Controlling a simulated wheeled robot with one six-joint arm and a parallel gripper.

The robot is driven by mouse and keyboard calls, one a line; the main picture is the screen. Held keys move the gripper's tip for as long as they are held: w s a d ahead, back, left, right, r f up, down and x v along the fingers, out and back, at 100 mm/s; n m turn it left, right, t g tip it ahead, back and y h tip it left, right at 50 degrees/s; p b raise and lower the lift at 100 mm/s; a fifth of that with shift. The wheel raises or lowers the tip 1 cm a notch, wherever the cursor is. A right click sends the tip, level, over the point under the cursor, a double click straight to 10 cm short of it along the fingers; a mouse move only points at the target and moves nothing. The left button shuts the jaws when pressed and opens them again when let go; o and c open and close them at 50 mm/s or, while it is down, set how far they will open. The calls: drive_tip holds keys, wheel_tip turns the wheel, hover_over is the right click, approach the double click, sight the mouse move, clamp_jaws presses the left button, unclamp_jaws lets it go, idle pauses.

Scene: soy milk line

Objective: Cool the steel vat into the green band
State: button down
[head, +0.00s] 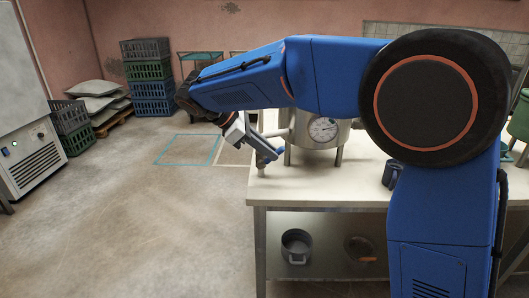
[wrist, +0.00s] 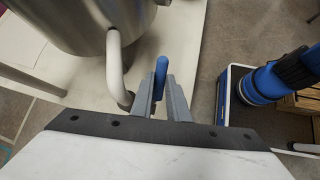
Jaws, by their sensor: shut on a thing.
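The steel vat (head: 315,142) stands on short legs on the white-topped table (head: 330,190), partly behind my arm. Its round dial gauge (head: 323,129) faces me; the needle and any green band are too small to read. In the wrist view the vat (wrist: 75,20) is at upper left, with a pale curved pipe (wrist: 114,60) beside it. My gripper (head: 274,153) is low at the vat's left side, by the table's left end. In the wrist view my gripper (wrist: 159,92) is shut on a blue handle (wrist: 161,68), which stands up between the fingers.
A grey pot (head: 296,246) sits on the lower shelf. A dark mug (head: 391,174) stands on the table at right. A white cabinet (head: 22,110), stacked crates (head: 148,78) and sacks (head: 98,98) are at left. The floor at left is open.

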drive_tip(key=shift+a+h, duration=0.3)
drive_tip(key=shift+h, duration=0.2)
drive_tip(key=shift+r, duration=0.1)
drive_tip(key=c, duration=1.7)
unclamp_jaws()
